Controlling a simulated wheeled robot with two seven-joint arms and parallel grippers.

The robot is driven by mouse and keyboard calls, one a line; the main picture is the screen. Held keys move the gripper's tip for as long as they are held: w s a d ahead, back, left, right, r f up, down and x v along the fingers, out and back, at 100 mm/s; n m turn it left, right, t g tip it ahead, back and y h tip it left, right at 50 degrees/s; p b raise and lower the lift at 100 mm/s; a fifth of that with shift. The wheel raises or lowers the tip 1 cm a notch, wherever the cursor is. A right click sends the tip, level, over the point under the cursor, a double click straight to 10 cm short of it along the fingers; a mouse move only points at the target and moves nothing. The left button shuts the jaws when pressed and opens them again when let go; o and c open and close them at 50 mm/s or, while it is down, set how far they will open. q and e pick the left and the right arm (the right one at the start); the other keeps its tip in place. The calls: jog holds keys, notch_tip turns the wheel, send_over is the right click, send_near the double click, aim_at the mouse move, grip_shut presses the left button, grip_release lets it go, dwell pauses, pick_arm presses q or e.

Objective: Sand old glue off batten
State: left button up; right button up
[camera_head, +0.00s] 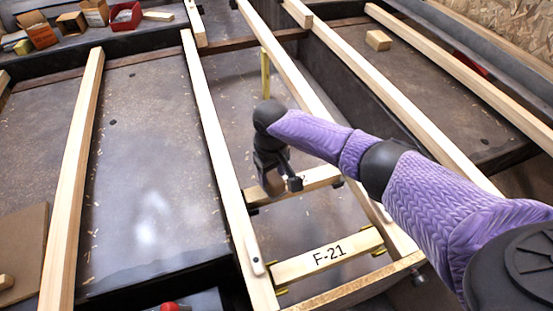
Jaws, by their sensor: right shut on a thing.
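My right gripper (275,183) comes in on the purple arm from the right and points down. It is over the left part of a short wooden cross batten (318,178), whose label is mostly covered. The gripper is shut on a small, dark greyish thing that the fingers and wrist largely hide; I cannot tell its exact shape or whether it touches the wood. A nearer cross batten (300,263) marked F-21 lies between the long rails, with yellow clips at its ends. Glue is not clearly visible. My left gripper is not in view.
Long pale wooden rails (215,150) run away from me over a dark, shaving-strewn surface (150,190). A yellow upright strip (265,75) stands behind the gripper. A wood block (378,40) lies at the back right. Small boxes (37,30) and a red bin (125,15) stand back left.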

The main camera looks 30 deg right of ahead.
jog(key=shift+a, duration=0.1)
pick_arm(q)
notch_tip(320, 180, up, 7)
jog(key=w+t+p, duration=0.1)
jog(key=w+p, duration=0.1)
jog(key=p, duration=0.5)
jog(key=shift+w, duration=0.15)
pick_arm(e)
notch_tip(320, 180, up, 9)
jog(key=shift+f, duration=0.1)
